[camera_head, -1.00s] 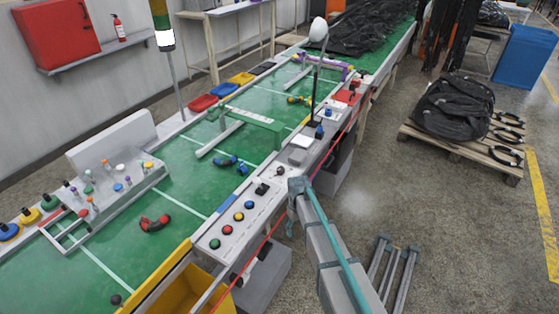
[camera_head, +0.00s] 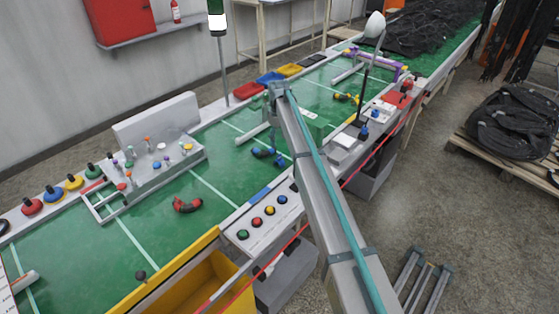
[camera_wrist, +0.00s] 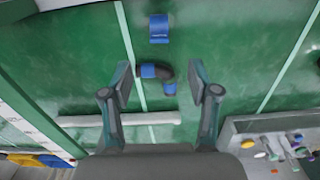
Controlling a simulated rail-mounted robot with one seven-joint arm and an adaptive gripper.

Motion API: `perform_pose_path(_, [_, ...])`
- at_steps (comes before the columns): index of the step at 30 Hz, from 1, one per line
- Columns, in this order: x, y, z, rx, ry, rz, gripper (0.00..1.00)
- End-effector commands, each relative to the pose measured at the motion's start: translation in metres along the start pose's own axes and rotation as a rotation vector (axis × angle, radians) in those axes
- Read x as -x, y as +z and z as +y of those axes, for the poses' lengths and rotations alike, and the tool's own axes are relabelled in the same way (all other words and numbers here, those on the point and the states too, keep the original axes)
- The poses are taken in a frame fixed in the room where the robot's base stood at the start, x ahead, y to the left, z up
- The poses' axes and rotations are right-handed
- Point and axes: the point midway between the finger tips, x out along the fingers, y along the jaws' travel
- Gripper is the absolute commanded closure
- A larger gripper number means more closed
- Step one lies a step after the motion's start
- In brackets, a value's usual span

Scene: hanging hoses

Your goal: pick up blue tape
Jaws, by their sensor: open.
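The blue tape (camera_wrist: 159,28) is a small blue roll lying on the green table top, near the top middle of the wrist view. In the head view it (camera_head: 280,160) lies just left of my arm. My gripper (camera_wrist: 160,82) is open and empty above the table. A dark bent hose with blue ends (camera_wrist: 168,75) shows between its fingers in the wrist view, and in the head view this hose (camera_head: 262,152) lies beside the tape. The tape is beyond the fingertips, outside the jaws. My gripper's fingers are not clear in the head view.
A pale bar (camera_wrist: 140,118) lies on the table below the hose in the wrist view. A fixture with knobs (camera_head: 150,165) and a red hose (camera_head: 187,204) are on the left. A button panel (camera_head: 262,217) lines the front edge.

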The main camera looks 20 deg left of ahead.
Motion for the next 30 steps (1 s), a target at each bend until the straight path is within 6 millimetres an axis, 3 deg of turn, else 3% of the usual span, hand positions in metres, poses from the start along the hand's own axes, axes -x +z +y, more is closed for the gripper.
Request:
perform_pose_path(9, [-0.042,0.002,0.000,-0.003,-0.001,-0.001,0.40])
perform_pose_path(16, [-0.054,0.002,0.001,-0.003,0.000,0.000,0.40])
perform_pose_path(24, [-0.088,0.001,0.001,-0.004,-0.001,-0.001,0.40])
perform_pose_path(30, [-0.100,0.001,0.001,-0.004,0.000,0.001,0.40])
